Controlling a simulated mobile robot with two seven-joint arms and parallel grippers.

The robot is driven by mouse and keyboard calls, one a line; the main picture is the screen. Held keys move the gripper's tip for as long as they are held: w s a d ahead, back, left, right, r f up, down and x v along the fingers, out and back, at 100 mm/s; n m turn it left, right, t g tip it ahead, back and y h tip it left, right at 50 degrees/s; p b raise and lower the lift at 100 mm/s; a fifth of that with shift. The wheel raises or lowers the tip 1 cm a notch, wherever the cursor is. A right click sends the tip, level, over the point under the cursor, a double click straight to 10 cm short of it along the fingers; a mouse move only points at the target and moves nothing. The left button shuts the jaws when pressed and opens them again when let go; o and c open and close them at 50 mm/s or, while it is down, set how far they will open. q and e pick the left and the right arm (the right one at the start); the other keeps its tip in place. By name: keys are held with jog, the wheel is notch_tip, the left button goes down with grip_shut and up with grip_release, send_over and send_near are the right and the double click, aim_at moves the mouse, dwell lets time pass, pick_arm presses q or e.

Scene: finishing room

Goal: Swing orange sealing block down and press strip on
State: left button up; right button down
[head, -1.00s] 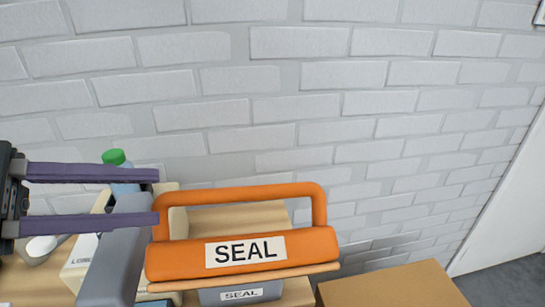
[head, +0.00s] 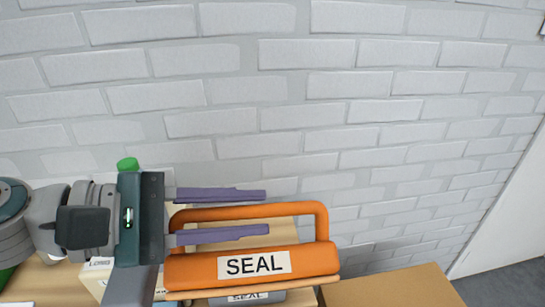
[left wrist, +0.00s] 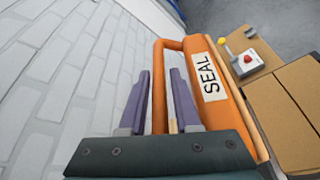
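The orange sealing block (head: 200,268) with a SEAL label and a looped handle (head: 295,210) stands raised on a grey arm (head: 130,287). It also shows in the left wrist view (left wrist: 222,108). My left gripper (head: 267,212) is open, with its two purple fingers on either side of the handle's long bar. In the left wrist view the bar runs between the fingers (left wrist: 160,75), with gaps on both sides. A thin tan edge lies under the block; I cannot tell whether it is the strip. My right gripper is not in view.
A lower grey part (head: 255,297) with a SEAL label sits below the block. A cardboard-coloured box (head: 395,288) stands at the right. A green-capped bottle (head: 128,164) is behind my gripper. A red button (left wrist: 247,59) shows beyond the block. A white brick wall (head: 400,120) rises behind.

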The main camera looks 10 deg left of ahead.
pick_arm(q)
grip_shut()
dwell(1.2)
